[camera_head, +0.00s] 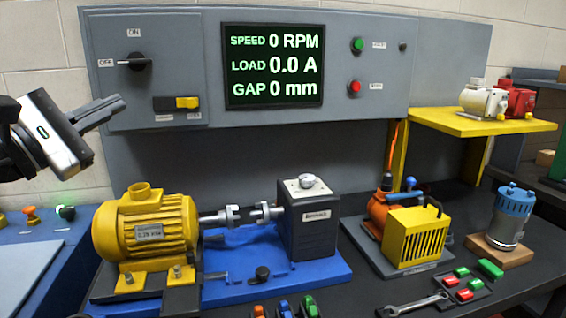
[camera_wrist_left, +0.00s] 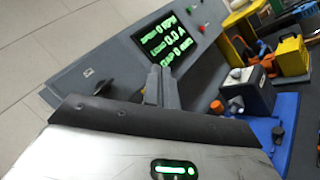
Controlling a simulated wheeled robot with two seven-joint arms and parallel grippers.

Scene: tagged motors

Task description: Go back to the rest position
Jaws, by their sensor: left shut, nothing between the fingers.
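My left gripper (camera_head: 98,113) comes in from the left in the head view, in front of the left end of the grey control panel (camera_head: 220,118). Its fingers are together with nothing between them, and they point right toward the panel's rotary switch (camera_head: 132,62). In the left wrist view the closed fingers (camera_wrist_left: 159,86) stand against the panel. The gripper is above and left of the yellow motor (camera_head: 150,236), apart from it. My right gripper is not in view.
The yellow motor sits on a blue base (camera_head: 255,262) with a grey block (camera_head: 308,222). A yellow caged unit (camera_head: 415,240), a blue-topped motor (camera_head: 510,215) and a wrench (camera_head: 413,305) are on the right. A yellow shelf (camera_head: 470,122) holds small motors. The display (camera_head: 273,66) reads zeros.

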